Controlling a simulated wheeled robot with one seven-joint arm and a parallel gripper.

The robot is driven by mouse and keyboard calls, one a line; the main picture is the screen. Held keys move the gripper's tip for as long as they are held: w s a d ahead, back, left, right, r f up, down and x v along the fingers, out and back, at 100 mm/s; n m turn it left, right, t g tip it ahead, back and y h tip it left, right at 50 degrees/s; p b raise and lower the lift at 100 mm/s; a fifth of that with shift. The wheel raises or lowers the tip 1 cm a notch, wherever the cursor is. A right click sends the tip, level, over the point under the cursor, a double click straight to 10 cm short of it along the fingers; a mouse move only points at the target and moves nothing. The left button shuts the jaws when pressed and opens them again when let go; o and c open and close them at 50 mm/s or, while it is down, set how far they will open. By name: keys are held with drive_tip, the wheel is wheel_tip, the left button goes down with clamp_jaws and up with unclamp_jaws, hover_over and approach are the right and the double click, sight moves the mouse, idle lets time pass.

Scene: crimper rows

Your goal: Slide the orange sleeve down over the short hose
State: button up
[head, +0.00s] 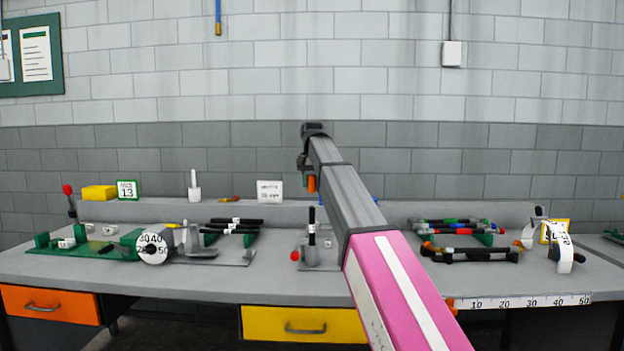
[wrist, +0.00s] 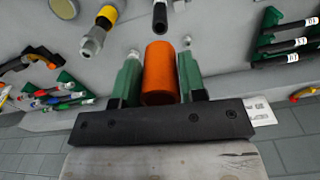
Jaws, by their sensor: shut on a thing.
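My gripper (head: 309,163) is shut on the orange sleeve (wrist: 160,73). The sleeve sits between its two green fingers in the wrist view, and part of it shows below the gripper in the head view (head: 311,184). A short black hose (head: 312,226) with a pale band stands upright in a grey fixture (head: 318,258) on the bench. The sleeve is above the hose, with a gap between them in the head view. A dark hose end, apparently this hose, shows beyond the sleeve in the wrist view (wrist: 160,16).
A red knob (head: 294,255) sits beside the fixture. Racks of black hoses (head: 232,228) and coloured hoses (head: 458,228) lie left and right. A green machine with a white dial (head: 152,248) stands farther left. A white sign (head: 269,190) stands on the back ledge.

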sight(312, 217)
drive_tip(key=shift+f, duration=1.95)
drive_tip(key=shift+f, duration=4.7)
drive_tip(key=o, duration=1)
wheel_tip(312, 217, up, 11)
drive_tip(key=shift+f, duration=0.1)
